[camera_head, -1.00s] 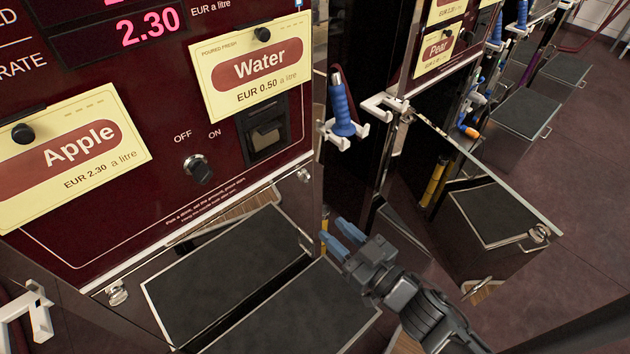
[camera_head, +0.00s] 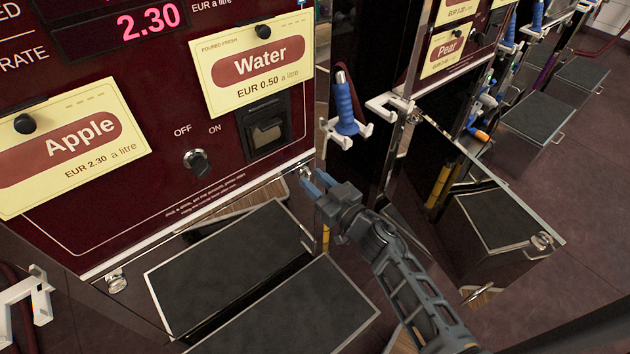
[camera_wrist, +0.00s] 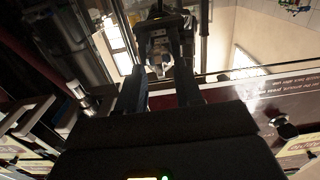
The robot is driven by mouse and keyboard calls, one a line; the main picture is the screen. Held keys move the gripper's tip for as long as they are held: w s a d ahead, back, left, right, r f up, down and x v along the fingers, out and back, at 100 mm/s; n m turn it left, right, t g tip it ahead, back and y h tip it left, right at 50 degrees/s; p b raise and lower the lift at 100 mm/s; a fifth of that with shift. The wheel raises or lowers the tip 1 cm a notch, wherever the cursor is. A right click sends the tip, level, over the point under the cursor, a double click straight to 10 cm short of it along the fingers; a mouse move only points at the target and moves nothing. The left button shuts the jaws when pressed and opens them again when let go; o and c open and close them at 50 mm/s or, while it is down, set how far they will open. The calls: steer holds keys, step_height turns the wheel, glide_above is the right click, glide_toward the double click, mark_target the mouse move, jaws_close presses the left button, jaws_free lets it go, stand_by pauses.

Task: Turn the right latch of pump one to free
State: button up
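Pump one is the dark red panel (camera_head: 130,200) with the Apple and Water cards. Its right latch (camera_head: 304,171) is a small metal piece at the panel's lower right corner, partly covered by my fingertips in the head view. My gripper (camera_head: 314,184) is at this latch with its blue fingers apart. In the wrist view, my gripper (camera_wrist: 160,76) is open, and a small metal piece, seemingly the latch (camera_wrist: 160,62), shows between or just beyond the fingertips. I cannot tell whether the fingers touch it. The left latch (camera_head: 117,284) is at the lower left corner.
An OFF/ON key switch (camera_head: 197,162) sits on the panel. A blue-handled nozzle (camera_head: 346,105) hangs in a white holder right of the latch. Dark platforms (camera_head: 222,262) lie below. An open glass-like flap (camera_head: 470,160) stands to the right.

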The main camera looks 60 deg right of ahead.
steer(key=shift+w, duration=0.2)
jaws_close()
stand_by(0.4)
